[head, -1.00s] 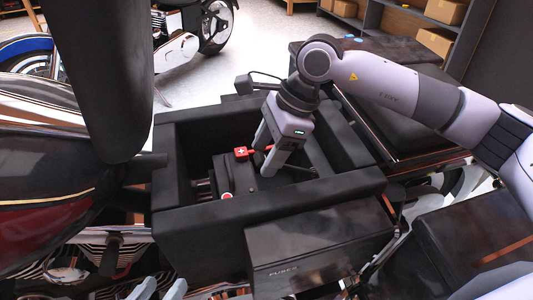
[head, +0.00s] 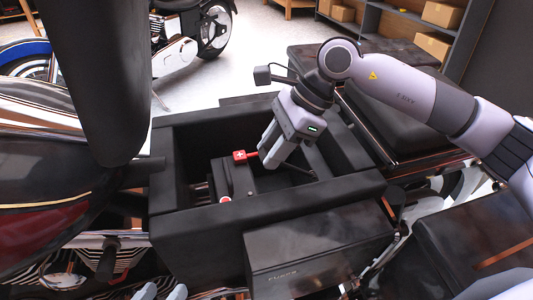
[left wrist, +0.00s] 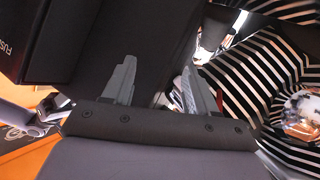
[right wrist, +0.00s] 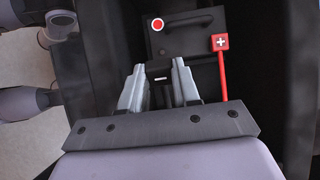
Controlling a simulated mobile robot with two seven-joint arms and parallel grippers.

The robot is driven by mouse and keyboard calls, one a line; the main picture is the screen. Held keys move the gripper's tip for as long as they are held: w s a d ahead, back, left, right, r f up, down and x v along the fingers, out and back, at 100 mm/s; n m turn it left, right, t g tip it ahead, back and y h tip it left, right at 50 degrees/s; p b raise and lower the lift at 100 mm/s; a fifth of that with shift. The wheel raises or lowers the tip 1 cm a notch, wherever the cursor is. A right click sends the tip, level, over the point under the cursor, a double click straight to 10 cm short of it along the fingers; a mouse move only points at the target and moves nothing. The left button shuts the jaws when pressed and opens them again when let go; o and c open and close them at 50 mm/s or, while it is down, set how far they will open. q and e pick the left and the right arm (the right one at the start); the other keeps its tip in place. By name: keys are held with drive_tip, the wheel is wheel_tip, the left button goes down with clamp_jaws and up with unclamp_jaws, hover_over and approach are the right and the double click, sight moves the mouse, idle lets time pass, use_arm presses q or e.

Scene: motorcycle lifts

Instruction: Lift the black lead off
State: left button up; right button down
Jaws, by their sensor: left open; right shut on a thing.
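The black lead's end (right wrist: 160,76), with a white minus mark, is between the fingers of my right gripper (right wrist: 159,65), which is shut on it. In the head view my right gripper (head: 266,158) is inside the open black box, and its fingers hide the black lead. I cannot tell whether the lead touches the battery below. The dark battery (right wrist: 195,65) has a handle and a red round mark. My left gripper (left wrist: 158,66) is open and empty, low at the front edge of the head view (head: 162,291).
The box walls (head: 215,222) surround the battery. A dark case (head: 320,245) stands in front. A motorcycle tank (head: 40,150) is at left.

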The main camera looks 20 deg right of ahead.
use_arm(q)
drive_tip(key=w+d+h+b, duration=0.1)
drive_tip(key=b, duration=0.2)
drive_tip(key=shift+r+t, duration=0.15)
drive_tip(key=shift+t, duration=0.15)
drive_tip(key=shift+s+a, duration=0.1)
drive_tip(key=shift+s, duration=0.05)
drive_tip(key=shift+s+a+f+b, duration=0.25)
drive_tip(key=shift+f+b, duration=0.05)
use_arm(e)
drive_tip(key=d+r+y, duration=0.3)
drive_tip(key=d+y, duration=0.2)
drive_tip(key=d, duration=0.1)
drive_tip(key=shift+s+d+r+y, duration=0.2)
drive_tip(key=shift+d+r+y, duration=0.1)
drive_tip(key=shift+y, duration=0.1)
use_arm(q)
drive_tip(key=shift+r, duration=0.1)
use_arm(e)
drive_tip(key=c, duration=0.8)
unclamp_jaws()
drive_tip(key=shift+f, duration=0.1)
